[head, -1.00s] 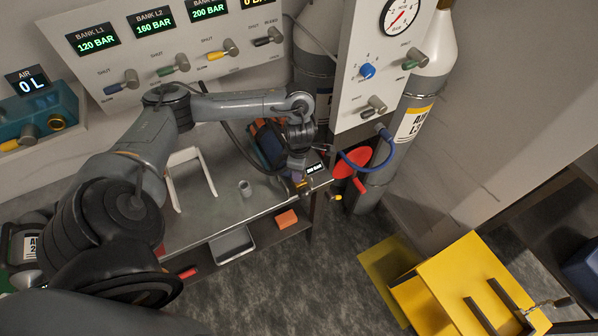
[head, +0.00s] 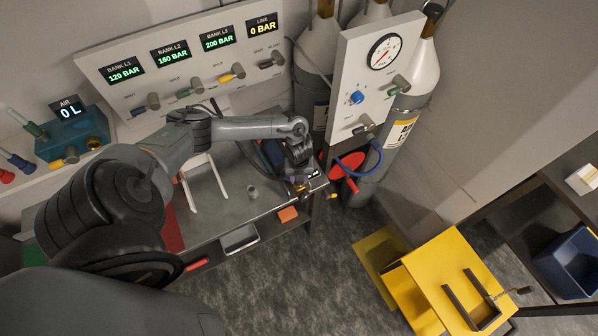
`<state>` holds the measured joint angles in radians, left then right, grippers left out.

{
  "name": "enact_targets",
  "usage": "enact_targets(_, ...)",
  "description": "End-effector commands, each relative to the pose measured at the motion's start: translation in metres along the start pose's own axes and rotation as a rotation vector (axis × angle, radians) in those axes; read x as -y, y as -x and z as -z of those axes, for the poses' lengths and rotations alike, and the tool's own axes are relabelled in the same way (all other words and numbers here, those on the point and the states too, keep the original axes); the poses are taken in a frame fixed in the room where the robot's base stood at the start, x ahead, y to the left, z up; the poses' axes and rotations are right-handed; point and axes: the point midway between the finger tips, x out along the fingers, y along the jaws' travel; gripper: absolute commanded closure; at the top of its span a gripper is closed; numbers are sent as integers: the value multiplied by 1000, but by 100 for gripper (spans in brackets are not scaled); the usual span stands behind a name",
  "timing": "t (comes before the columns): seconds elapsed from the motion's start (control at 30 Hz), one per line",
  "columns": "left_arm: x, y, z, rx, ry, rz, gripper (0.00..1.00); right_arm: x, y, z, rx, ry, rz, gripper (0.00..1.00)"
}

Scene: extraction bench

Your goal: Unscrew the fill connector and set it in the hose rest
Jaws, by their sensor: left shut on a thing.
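My left gripper (head: 303,187) is at the right end of the grey bench (head: 232,205), pointing down. It is shut on a small dark part that I take to be the fill connector; the fingers and wrist mostly hide it. A blue hose (head: 372,162) loops from the gauge panel (head: 350,118) toward the gripper. A dark cylinder (head: 270,155) lies behind the gripper, partly hidden by my arm. A small lit display (head: 313,175) sits beside the fingers. I cannot make out the hose rest for certain. My right gripper is not in view.
A white frame (head: 218,175) and a small grey cup (head: 252,191) stand on the bench. A red disc (head: 345,166) is just right of the bench end. Tall bottles (head: 412,75) stand behind the gauge panel. A yellow stand (head: 455,270) is at lower right. The floor between is clear.

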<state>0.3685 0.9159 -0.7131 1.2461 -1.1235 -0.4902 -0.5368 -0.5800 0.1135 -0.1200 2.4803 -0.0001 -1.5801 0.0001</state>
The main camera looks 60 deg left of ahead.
Motion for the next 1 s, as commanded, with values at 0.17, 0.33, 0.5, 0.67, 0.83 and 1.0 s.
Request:
enact_targets(0.17,-1,6,1,-1,332,-3,98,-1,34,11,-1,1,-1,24)
enact_targets(0.33,-1,2,0,0,486,-1,98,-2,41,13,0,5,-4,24)
enact_targets(0.5,0,0,0,1,502,-1,98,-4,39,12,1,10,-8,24)
enact_targets(0.67,0,0,0,1,500,-1,52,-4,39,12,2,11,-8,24)
enact_targets(0.83,0,0,0,1,499,0,34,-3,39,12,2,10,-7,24)
enact_targets(1.0,0,0,0,1,498,0,34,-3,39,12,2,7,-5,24)
